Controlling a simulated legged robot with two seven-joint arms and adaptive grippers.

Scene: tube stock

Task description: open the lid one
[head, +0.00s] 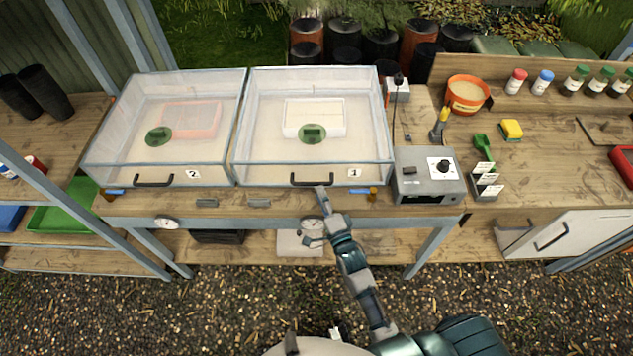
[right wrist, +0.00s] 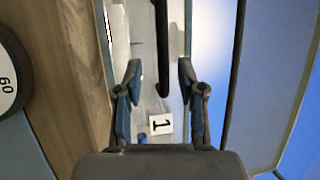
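The clear box labelled 1 (head: 354,173) stands on the bench with its transparent lid down. A black handle (head: 312,180) is on its front edge. My left gripper is not in view.
Box 2 (head: 192,174), also lidded with a black handle, stands close on the left. A grey control unit (head: 428,178) sits just right of box 1. An orange pot (head: 467,96) and several bottles stand farther right. A round dial (head: 312,225) is below the bench's front edge.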

